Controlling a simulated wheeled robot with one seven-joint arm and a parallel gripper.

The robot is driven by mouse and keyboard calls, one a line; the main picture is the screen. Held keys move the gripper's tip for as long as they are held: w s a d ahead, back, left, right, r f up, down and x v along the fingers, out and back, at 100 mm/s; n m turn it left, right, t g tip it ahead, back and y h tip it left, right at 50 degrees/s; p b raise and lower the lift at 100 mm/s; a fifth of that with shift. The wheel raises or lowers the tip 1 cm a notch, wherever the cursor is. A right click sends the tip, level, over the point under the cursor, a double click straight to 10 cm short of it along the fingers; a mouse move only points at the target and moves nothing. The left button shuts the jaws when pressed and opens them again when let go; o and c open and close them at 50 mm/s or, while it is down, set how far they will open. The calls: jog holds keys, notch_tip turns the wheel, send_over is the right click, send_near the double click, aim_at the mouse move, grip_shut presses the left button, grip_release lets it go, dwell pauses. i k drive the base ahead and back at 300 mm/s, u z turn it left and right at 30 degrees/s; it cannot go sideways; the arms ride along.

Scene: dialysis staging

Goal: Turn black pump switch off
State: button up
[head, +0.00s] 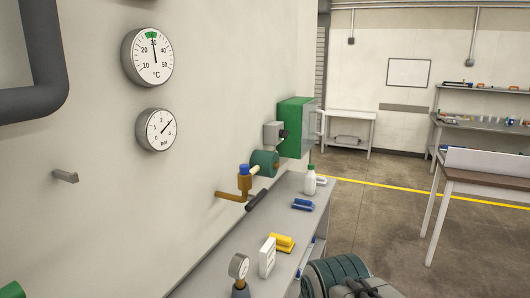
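A small grey box (271,134) is on the left wall, beside the green cabinet. A black switch knob (283,134) sticks out from its right side. The knob is too small here to read its position. A teal round pump-like body (264,163) is on the wall just below the box. A grey and black part (366,288) at the bottom edge may be my gripper. It is cut off by the frame, and I cannot make out fingertips. It is far from the switch, on the near side of the bench.
Floor (385,215) is open to the right.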

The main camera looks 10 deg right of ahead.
aim_at(283, 134)
jog(key=z, duration=0.5)
jog(key=k, duration=1.2)
jog(key=z, duration=0.9)
jog(key=i, duration=2.9)
jog(key=u, duration=1.8)
jog(key=i, duration=0.9)
jog(key=u, duration=0.75)
